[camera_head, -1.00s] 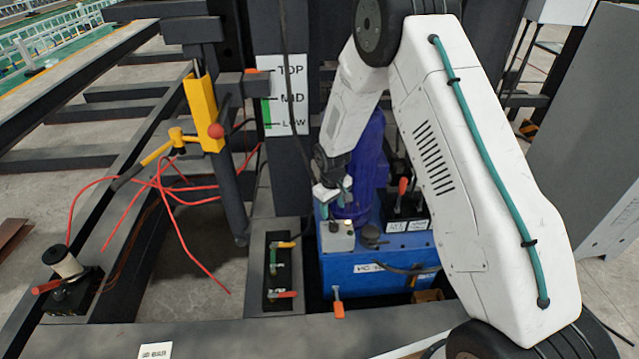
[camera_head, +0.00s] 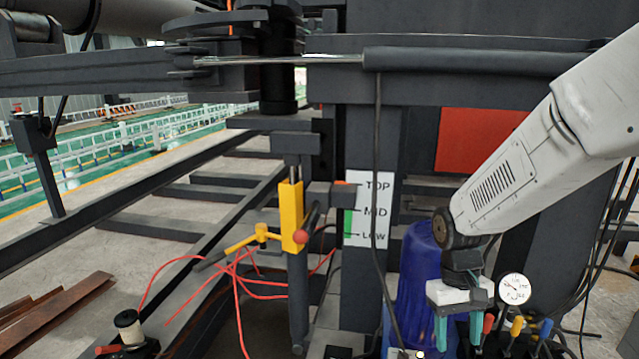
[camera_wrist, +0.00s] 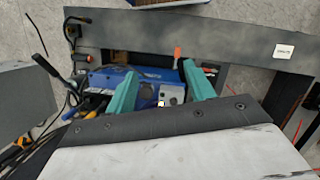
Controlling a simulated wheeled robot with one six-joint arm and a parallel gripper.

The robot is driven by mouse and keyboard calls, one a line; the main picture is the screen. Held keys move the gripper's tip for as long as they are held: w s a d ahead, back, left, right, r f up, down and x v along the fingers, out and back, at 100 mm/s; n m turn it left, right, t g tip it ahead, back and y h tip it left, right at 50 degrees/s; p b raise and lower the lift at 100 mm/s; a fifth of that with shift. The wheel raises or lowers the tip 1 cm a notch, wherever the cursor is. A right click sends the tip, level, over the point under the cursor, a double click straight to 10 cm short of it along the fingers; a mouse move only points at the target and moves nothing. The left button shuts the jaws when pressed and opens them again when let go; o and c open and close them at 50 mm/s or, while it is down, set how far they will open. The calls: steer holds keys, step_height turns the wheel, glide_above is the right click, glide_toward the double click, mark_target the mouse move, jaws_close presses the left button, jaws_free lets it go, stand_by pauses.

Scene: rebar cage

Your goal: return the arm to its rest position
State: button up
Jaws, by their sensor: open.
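My white arm (camera_head: 500,185) comes in from the right edge in the head view and slopes down to the left. My gripper (camera_head: 458,342) hangs below its wrist with two teal fingers pointing down and apart. Nothing shows between them. It is in front of the right part of a blue cylinder (camera_head: 415,275). In the wrist view my gripper (camera_wrist: 160,76) shows both teal fingers spread, with a blue box (camera_wrist: 152,90) below and beyond them. I cannot tell the height of the fingers above the box.
A round white gauge (camera_head: 515,289) and several coloured levers (camera_head: 517,325) stand just right of the gripper. A TOP/MID/LOW board (camera_head: 366,210), a yellow bracket (camera_head: 291,215) and loose red hoses (camera_head: 238,272) are to the left. A dark beam (camera_head: 440,62) crosses above.

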steer(key=s+r+m+t, duration=0.1)
steer(key=s+r+t, duration=0.3)
steer(key=s+r, duration=1.1)
steer(key=shift+s+d+r+y, duration=0.3)
steer(key=shift+s, duration=1.65)
